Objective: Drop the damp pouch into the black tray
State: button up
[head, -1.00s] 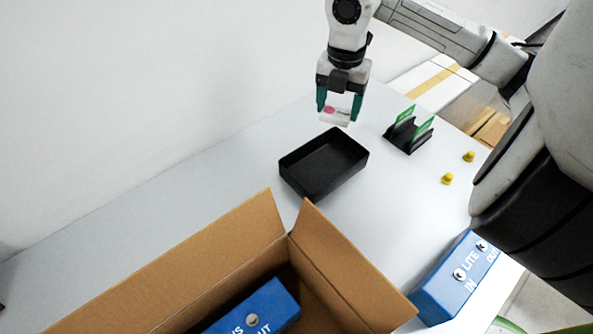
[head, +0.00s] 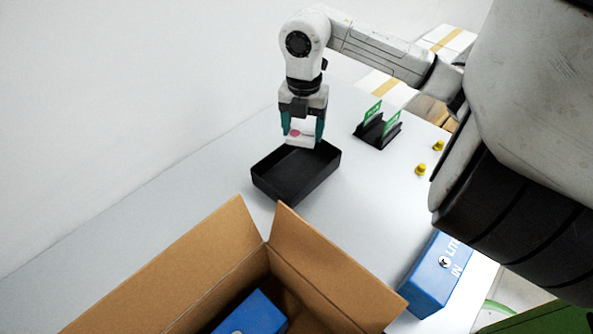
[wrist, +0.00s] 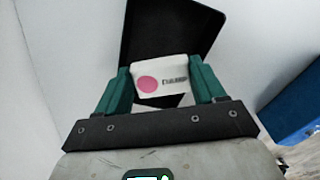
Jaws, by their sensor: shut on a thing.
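The damp pouch (head: 300,135) is small and white with a pink dot. In the wrist view the pouch (wrist: 168,80) shows dark lettering and sits between both green fingers. My gripper (head: 303,133) is shut on it and holds it up at the far side of the black tray. The black tray (head: 285,190) is an open rectangular box on the table, and what shows of its inside looks empty. In the wrist view the tray (wrist: 185,30) lies beyond the pouch. The pouch hides part of the tray there.
An open cardboard box (head: 330,275) stands in front with a blue unit (head: 258,312) inside. Another blue unit (head: 425,285) stands at the right. A black holder (head: 378,133) with green cards and two yellow knobs (head: 421,169) are right of the tray. The table left of the tray is clear.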

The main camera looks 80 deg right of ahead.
jog(key=o, duration=1.1)
notch_tip(320, 180, up, 11)
jog(key=shift+f, duration=0.1)
dwell(0.3)
